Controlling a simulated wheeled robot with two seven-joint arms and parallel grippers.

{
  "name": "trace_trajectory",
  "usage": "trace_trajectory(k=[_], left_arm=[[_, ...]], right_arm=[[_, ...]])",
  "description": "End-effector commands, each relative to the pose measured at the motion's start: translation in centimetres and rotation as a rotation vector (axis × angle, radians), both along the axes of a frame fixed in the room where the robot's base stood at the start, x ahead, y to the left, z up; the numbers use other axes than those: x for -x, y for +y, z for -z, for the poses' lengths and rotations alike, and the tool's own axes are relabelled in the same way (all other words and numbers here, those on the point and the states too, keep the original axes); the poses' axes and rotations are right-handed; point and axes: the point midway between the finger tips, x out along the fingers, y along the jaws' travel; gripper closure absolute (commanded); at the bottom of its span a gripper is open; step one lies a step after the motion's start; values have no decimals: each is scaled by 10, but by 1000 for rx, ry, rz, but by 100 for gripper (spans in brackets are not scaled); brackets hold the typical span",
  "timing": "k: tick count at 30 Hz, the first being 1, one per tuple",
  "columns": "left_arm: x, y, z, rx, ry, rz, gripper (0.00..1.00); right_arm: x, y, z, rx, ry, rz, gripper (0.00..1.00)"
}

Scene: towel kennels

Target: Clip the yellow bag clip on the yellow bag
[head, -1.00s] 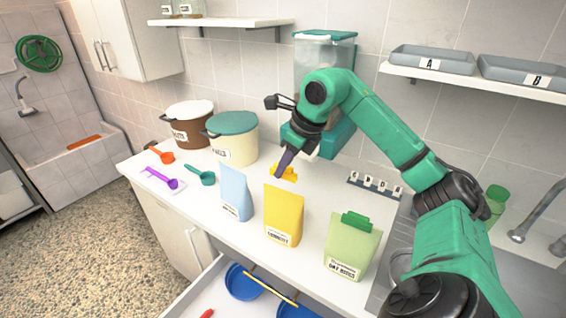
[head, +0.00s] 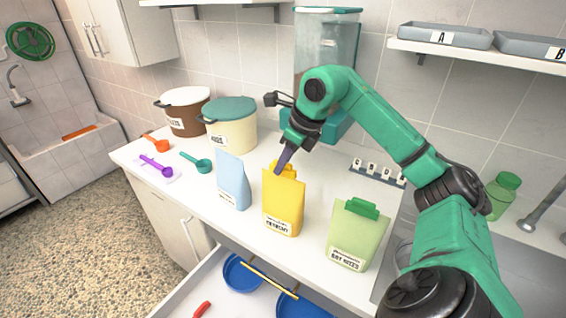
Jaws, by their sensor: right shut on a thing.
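The yellow bag (head: 283,204) stands upright on the white counter, between a light blue bag (head: 233,180) and a green bag (head: 356,236). The yellow bag clip (head: 291,168) is at the top edge of the yellow bag. My right gripper (head: 282,164) is shut on the clip, its fingers pointing down over the bag's top. The fingers hide part of the clip, and I cannot tell whether the clip grips the bag. The green bag has a green clip (head: 362,208) on its top. My left gripper is not in view.
Two lidded buckets (head: 230,126) and a clear dispenser (head: 325,60) stand at the back. Colored scoops (head: 196,162) lie at the left. A small lettered rack (head: 378,173) is to the right. An open drawer (head: 200,296) with blue bowls is below the front edge.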

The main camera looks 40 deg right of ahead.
Motion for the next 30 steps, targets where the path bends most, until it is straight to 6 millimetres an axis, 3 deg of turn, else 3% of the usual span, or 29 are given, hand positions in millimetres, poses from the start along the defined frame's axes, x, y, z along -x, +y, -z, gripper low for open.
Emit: trace_trajectory(k=[30], left_arm=[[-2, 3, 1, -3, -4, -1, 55]], right_arm=[[0, 0, 3, 1, 0, 0, 100]])
